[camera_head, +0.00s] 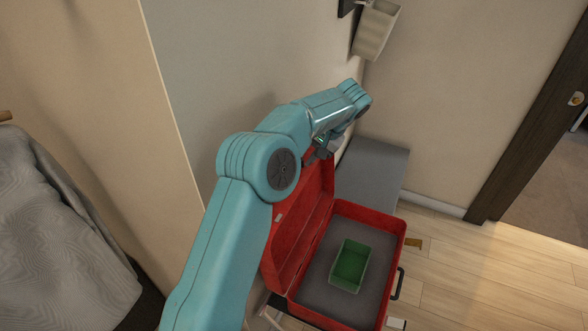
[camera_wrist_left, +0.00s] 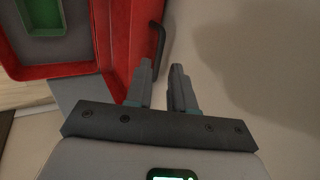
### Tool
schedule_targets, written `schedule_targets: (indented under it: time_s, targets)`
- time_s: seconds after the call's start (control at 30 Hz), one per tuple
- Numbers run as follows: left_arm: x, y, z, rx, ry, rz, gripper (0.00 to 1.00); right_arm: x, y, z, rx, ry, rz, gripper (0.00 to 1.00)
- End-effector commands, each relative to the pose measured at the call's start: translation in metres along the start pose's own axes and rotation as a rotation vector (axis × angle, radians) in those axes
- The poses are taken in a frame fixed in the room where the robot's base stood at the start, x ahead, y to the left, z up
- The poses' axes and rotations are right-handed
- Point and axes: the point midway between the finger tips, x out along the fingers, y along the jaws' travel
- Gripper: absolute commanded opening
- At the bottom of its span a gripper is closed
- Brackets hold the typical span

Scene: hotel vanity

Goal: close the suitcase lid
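The red suitcase (camera_head: 368,218) stands open, with a grey-lined base. Its lid (camera_head: 296,232) is raised on the left, beside the wall. A green box (camera_head: 350,265) sits inside the base. My left gripper (camera_head: 322,150) is at the far upper end of the lid, partly hidden by my arm. In the left wrist view my left gripper (camera_wrist_left: 161,66) has its fingers apart, with nothing visible between them. The red lid (camera_wrist_left: 118,42) and a dark handle (camera_wrist_left: 158,45) lie just beyond the fingertips; contact cannot be told. My right gripper is not in view.
A grey bench (camera_head: 378,170) extends behind the suitcase along the wall. A beige container (camera_head: 376,30) hangs on the wall above. A bed (camera_head: 55,215) is at the left, and a dark door frame (camera_head: 530,115) at the right. Wooden floor (camera_head: 480,270) right of the suitcase is mostly clear.

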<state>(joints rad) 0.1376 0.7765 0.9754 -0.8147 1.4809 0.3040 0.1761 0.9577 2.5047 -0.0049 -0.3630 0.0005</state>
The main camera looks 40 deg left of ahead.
Motion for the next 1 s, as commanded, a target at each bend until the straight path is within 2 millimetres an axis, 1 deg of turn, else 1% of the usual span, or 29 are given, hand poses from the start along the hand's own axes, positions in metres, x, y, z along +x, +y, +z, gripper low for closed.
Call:
schedule_targets:
  time_s: [0.03,0.1,0.2,0.3,0.4,0.53,0.73,0.77,0.8,0.83,1.0]
  targets:
    - [0.012,-0.001,0.001,0.001,-0.005,-0.001,0.23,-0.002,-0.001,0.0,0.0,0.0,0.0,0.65]
    - [0.028,-0.002,0.001,0.0,-0.005,0.0,0.23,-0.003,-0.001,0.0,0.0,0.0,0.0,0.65]
    - [0.047,-0.002,0.002,0.001,-0.005,0.0,0.23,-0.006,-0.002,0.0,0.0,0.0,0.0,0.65]
    - [0.062,-0.003,0.001,0.0,-0.003,0.0,0.23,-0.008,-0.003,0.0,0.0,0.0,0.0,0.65]
    - [0.071,-0.003,0.001,0.0,-0.001,0.0,0.23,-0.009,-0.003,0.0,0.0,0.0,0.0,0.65]
    - [0.077,-0.004,0.001,0.0,-0.001,0.001,0.23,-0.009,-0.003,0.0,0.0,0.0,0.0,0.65]
    - [0.077,-0.003,0.001,0.0,0.0,0.001,0.23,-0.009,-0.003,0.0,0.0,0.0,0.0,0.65]
    - [0.077,-0.003,0.001,0.0,0.0,0.001,0.2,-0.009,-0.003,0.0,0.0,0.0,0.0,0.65]
    - [0.077,-0.003,0.001,0.0,0.0,0.001,0.07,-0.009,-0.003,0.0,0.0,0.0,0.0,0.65]
    - [0.077,-0.003,0.001,0.0,0.0,0.001,0.0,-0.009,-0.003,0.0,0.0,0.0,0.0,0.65]
    - [0.077,-0.003,0.001,0.0,0.001,0.001,0.0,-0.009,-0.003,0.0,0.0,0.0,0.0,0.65]
